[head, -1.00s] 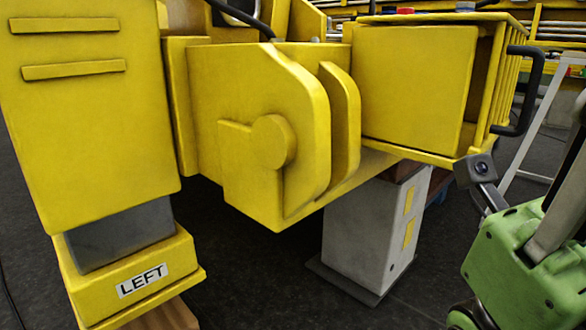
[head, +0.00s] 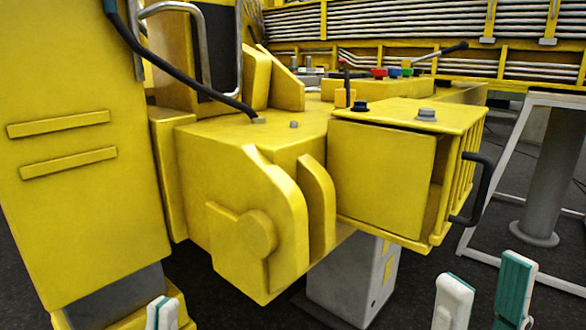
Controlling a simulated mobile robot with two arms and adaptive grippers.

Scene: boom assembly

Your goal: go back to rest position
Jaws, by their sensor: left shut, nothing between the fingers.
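My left gripper (head: 161,313) shows only as a small white and teal fingertip shape at the bottom edge, in front of the foot of the yellow leg. It is shut with nothing in it. My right gripper (head: 484,294) is at the bottom right, its two white and teal fingers pointing up and standing apart. It is open, with only dark floor seen between the fingers. The rest of both grippers and both arms are below the picture.
A large yellow machine fills the left and middle, with a tall leg (head: 85,190), a bracket (head: 245,220) and a box with a black handle (head: 385,180). A grey block (head: 350,282) stands beneath. A white frame (head: 495,185) is at right. Dark floor lies between.

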